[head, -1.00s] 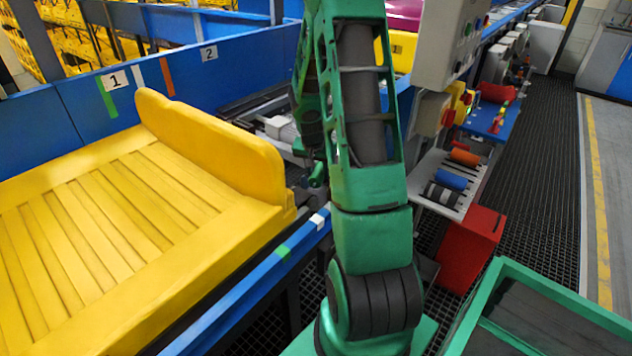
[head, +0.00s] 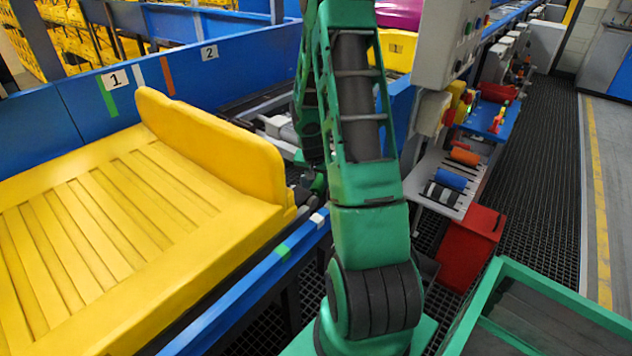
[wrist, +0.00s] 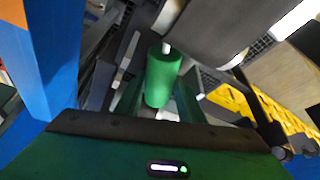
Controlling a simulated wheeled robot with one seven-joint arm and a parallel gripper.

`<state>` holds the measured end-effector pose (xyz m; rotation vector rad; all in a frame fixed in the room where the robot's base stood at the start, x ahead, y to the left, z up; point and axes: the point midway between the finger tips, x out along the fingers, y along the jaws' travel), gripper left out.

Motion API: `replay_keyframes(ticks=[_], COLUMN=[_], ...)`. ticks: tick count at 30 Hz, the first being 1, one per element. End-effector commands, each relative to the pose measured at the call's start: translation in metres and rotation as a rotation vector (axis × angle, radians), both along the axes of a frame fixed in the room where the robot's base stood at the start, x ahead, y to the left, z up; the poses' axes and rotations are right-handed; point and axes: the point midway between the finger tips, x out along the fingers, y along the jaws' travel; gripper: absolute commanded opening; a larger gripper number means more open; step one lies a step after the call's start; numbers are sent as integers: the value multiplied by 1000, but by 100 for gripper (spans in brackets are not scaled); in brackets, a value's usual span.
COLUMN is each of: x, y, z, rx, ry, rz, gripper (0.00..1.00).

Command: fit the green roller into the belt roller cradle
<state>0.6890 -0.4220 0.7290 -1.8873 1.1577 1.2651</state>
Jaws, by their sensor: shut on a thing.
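In the wrist view the green roller (wrist: 163,78) lies between the fingers of my gripper (wrist: 160,98), with a pale axle end at its far tip. My gripper is shut on it. Grey metal parts and a dark bar lie close around the roller's far end; I cannot tell whether it touches them. I cannot make out the belt roller cradle clearly in either view. In the head view my green arm hides most of the gripper and the roller, beside the conveyor gap.
A big yellow tray (head: 110,230) fills the left, inside blue side rails (head: 265,270). A rack (head: 468,205) at the right holds orange, blue and black-and-white rollers. A red bin (head: 470,245) stands below it. A blue post (wrist: 45,60) is close at left in the wrist view.

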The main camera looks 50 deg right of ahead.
Motion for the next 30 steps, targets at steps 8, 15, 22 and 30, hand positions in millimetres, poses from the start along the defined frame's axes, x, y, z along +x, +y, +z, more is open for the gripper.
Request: replay_keyframes(ticks=[8,15,22,30], x=[0,0,0,-7], y=[0,0,-1,14], z=[-3,-3,10,51], rx=[0,0,-1,-2], ry=[0,1,0,-2], rz=[0,0,-1,0], gripper=[54,54,54,54])
